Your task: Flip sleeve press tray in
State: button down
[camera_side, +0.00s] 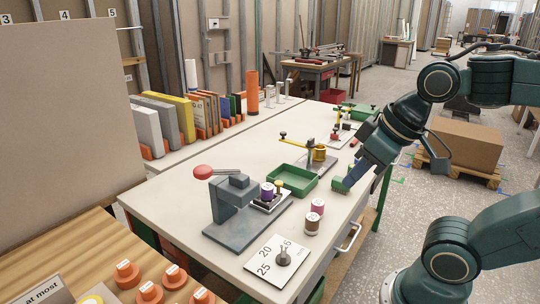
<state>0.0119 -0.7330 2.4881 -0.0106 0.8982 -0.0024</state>
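A grey press (228,206) with a red-knobbed lever stands on a dark base plate on the bench. At its front, a small pale tray (271,203) carries a purple sleeve (267,191) and a dark piece. A pink sleeve (317,208) and a brown sleeve (312,222) stand upright on the bench to the right of the press. My gripper (342,184) is low by the bench's right edge, to the right of the press and apart from it. Its fingers are small and partly hidden, so I cannot tell whether they are open or hold anything.
A green open tray (292,181) lies behind the press, with a yellow-armed fixture (310,153) beyond it. A white numbered plate (268,266) with a grey knob lies at the front. Orange-based pieces (149,292) stand on the wooden surface at front left.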

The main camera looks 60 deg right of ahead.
jog(key=w+d+f+g+y, duration=0.1)
jog(key=w+d, duration=0.5)
jog(key=w, duration=0.3)
jog(key=w+d+y, duration=0.1)
jog(key=w+d, duration=0.4)
jog(key=w, duration=0.5)
jog(key=w+d+f+y, duration=0.1)
jog(key=d+f, duration=0.5)
jog(key=d, duration=0.4)
jog(key=w+d+f+m+t+y, duration=0.1)
jog(key=w+d+f, duration=0.1)
jog(key=d+f, duration=0.5)
jog(key=d, duration=0.4)
jog(key=shift+y, duration=0.3)
jog(key=shift+w+f, duration=0.1)
jog(key=shift+w, duration=0.05)
